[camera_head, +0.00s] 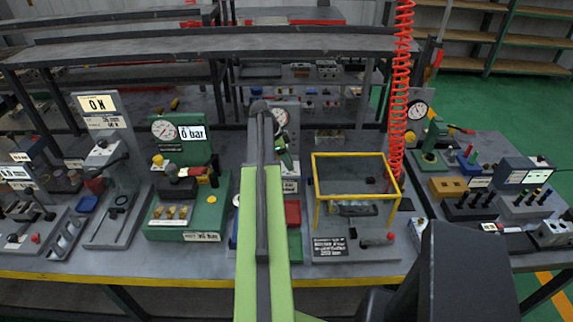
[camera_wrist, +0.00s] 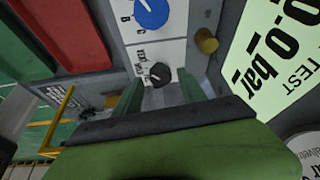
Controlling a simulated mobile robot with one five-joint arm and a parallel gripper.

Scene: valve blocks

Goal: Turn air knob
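In the wrist view a small black knob (camera_wrist: 158,75) sits on a white labelled panel. I cannot read which label says air. My gripper (camera_wrist: 161,84) has its two green fingers apart, one on each side of the black knob in the picture. I cannot tell whether they touch it. In the head view my gripper (camera_head: 285,155) is at the middle station, below a round gauge (camera_head: 280,117). My green arm hides much of that station, and the knobs cannot be made out there.
A brass-coloured knob (camera_wrist: 206,40) and a tilted bar display (camera_wrist: 285,55) are right of the panel. Red (camera_wrist: 75,30) and green trays lie at left. A yellow frame (camera_head: 355,156) stands right of my arm, a green gauge station (camera_head: 185,205) left. A red coiled hose (camera_head: 402,80) hangs at right.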

